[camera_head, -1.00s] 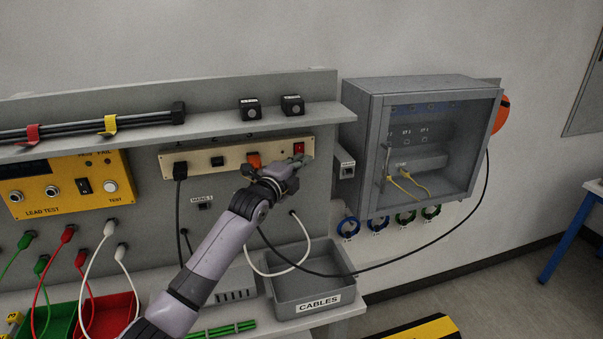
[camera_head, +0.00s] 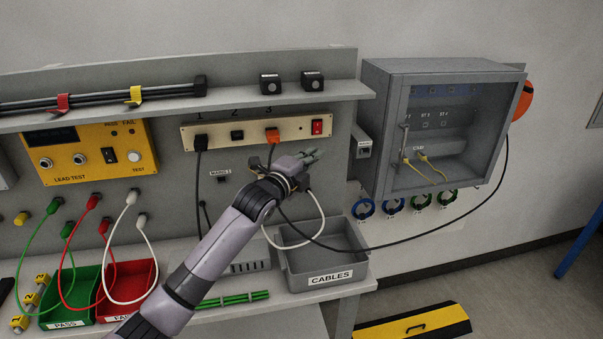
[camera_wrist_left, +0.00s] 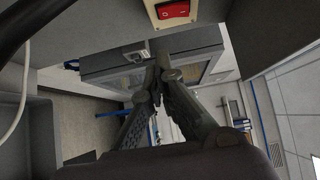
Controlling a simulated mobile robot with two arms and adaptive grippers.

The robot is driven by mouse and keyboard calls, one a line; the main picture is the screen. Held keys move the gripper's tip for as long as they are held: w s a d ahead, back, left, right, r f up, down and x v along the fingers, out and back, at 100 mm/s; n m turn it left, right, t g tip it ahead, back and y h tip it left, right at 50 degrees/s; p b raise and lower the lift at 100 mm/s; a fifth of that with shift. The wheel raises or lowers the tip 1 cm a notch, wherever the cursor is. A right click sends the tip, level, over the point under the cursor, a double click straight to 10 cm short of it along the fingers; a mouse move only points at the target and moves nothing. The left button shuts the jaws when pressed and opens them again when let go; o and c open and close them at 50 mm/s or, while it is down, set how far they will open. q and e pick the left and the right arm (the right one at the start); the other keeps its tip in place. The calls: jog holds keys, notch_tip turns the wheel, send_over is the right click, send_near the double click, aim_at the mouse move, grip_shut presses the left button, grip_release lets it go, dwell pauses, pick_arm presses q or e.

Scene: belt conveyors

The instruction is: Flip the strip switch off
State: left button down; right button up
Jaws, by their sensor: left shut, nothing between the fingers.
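The power strip (camera_head: 222,134) is a beige bar on the grey back panel, with numbered sockets 1 to 3. Its red rocker switch (camera_head: 317,127) is at the right end. The red switch also shows at the top of the left wrist view (camera_wrist_left: 174,10); I cannot tell which way it is tilted. A black plug (camera_head: 201,142) sits in socket 1 and an orange plug (camera_head: 272,136) in socket 3. My left gripper (camera_head: 312,156) is shut and empty, a little below the switch and apart from it. My right gripper is not in view.
A shelf with two small black boxes (camera_head: 270,84) runs above the strip. A grey cabinet (camera_head: 385,130) stands out at the right. Below are a grey CABLES bin (camera_head: 325,279) and hanging black and white cables. The yellow lead tester (camera_head: 95,150) is at left.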

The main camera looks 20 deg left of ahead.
pick_arm(q)
jog(key=s, duration=0.2)
jog(key=s+b, duration=0.1)
jog(key=s, duration=0.2)
jog(key=shift+s+a+b, duration=0.3)
jog(key=shift+s+a, duration=0.05)
jog(key=shift+a, duration=0.05)
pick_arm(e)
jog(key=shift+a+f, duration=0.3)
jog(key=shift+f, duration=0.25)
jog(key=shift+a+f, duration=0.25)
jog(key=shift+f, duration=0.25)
pick_arm(q)
jog(key=shift+s+d, duration=0.1)
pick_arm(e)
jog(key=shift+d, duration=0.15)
